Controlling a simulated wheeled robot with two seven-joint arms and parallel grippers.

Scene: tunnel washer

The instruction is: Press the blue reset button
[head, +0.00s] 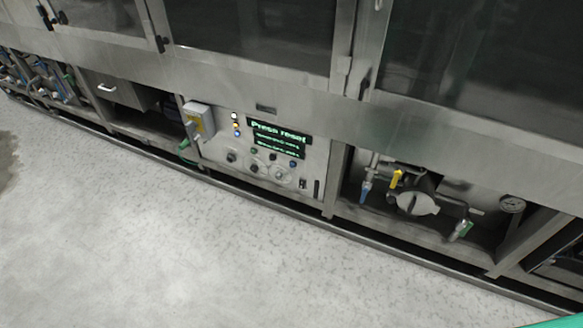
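The control panel (222,148) is set low in the front of the steel washer, near the middle of the head view. A small dark blue button (293,164) sits on it, below the right part of a black display (290,141) with green text that reads "Press reset". A black button (273,157) and a green button (253,150) are in the same row to its left. A small blue light (237,134) shows at the display's left, under a yellow and a white one. Neither of my grippers is in view.
An open bay with pipes, a yellow-handled valve (397,178) and a gauge (512,204) is to the right. The grey floor (170,250) in front is clear. A green edge shows at the bottom right corner.

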